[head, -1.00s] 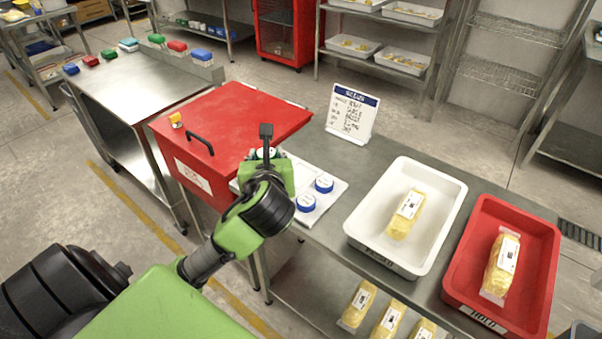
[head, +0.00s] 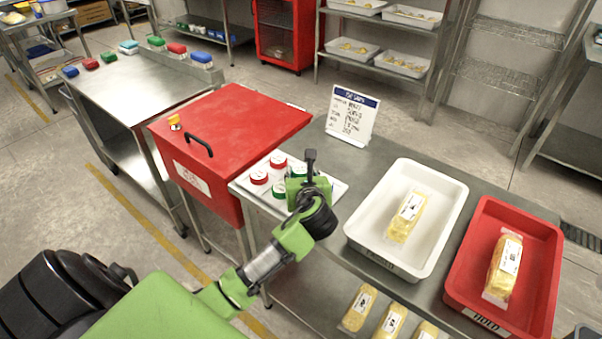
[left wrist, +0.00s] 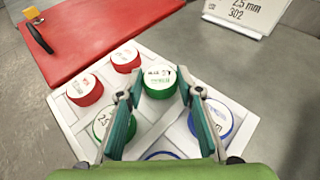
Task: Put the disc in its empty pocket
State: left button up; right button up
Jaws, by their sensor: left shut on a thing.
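A white pocketed tray (head: 246,188) lies at the left end of the steel table. My left gripper (left wrist: 158,88) is shut on a green-sided disc (left wrist: 158,80) with a white label, over the tray's far middle pocket. I cannot tell whether the disc touches the pocket floor. Red discs (left wrist: 84,89) (left wrist: 125,57) sit in the left column. Another green disc (left wrist: 113,125) sits in the near middle pocket, partly behind a finger. Blue discs (left wrist: 210,120) (left wrist: 160,155) are on the right side, partly hidden by my gripper. My right gripper is not in view.
A red lidded box (head: 235,125) stands left of the tray. A sign (head: 350,115) stands behind it. A white tub (head: 440,215) and a red tub (head: 540,285), each with a yellow pack, stand to the right. Bare steel lies between tray and white tub.

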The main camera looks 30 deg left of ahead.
pick_arm(q)
jog(key=shift+f, duration=0.2)
jog(key=o, duration=0.9)
jog(key=shift+s+d+r, duration=0.15)
jog(key=shift+s+r, duration=0.05)
jog(key=v, duration=1.1)
jog(key=shift+s+d+r+p, duration=0.1)
jog(key=shift+s+d+p, duration=0.1)
jog(key=shift+p, duration=0.1)
